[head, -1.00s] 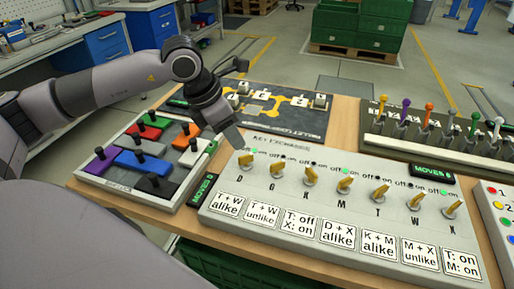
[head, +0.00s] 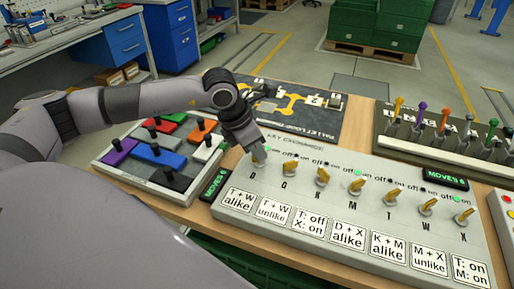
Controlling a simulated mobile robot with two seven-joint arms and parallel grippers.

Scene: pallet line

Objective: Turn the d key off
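The grey key panel (head: 290,215) lies on the wooden table, with a row of brass keys above letters D, G, K, M, T, W and X. My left gripper (head: 259,157) reaches down over the D key at the left end of the row. Its fingers hide the D key almost wholly, so I cannot tell the key's angle or whether the fingers hold it. A green light (head: 267,149) shows beside it. The G key (head: 290,167) stands just to the right, clear of the fingers. My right gripper is not in view.
White cards (head: 276,218) line the panel's front. A block-sliding tray (head: 128,172) lies to the left, partly under my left arm. A dark board with yellow paths (head: 315,110) lies behind.

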